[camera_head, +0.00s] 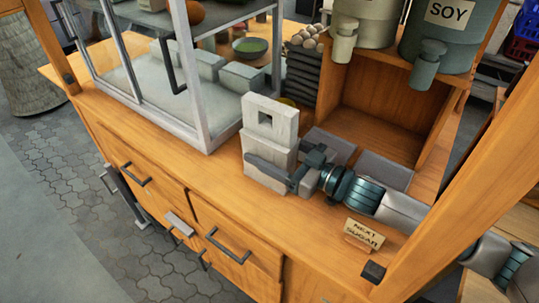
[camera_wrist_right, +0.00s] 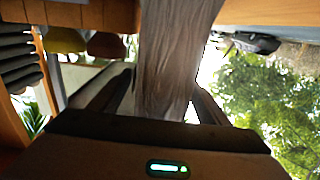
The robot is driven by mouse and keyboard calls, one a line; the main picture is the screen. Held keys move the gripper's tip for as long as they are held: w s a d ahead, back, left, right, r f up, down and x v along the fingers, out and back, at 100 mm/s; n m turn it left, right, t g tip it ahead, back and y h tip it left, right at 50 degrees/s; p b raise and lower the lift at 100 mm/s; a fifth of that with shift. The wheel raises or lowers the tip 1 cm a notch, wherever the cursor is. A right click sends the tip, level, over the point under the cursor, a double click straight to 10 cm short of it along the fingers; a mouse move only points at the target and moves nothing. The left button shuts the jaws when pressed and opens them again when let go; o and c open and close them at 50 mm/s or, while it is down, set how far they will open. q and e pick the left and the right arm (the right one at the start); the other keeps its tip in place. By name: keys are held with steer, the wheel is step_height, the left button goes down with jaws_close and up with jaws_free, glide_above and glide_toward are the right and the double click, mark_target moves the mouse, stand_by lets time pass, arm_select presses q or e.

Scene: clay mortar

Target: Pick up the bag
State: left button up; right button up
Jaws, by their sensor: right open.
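The bag (camera_head: 270,128) is a pale grey, tall, flat-sided bag with a square hole near its top. It stands upright on the wooden counter in the head view. My right gripper (camera_head: 274,172) is open, with its fingers low on either side of the bag. My left gripper cannot be made out.
A glass case (camera_head: 200,100) stands left of the bag. Dark stacked trays with eggs (camera_head: 303,75) and a wooden shelf with a SOY container (camera_head: 440,35) are behind. Grey blocks (camera_head: 385,170) lie behind my right wrist. A small sign (camera_head: 362,236) stands near the front edge.

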mark_target(269, 124)
steer(key=c, duration=1.5)
steer(key=shift+o, duration=0.2)
steer(key=shift+r, duration=0.1)
steer(key=shift+r, duration=0.1)
step_height(269, 124, up, 10)
steer(key=shift+f, duration=0.15)
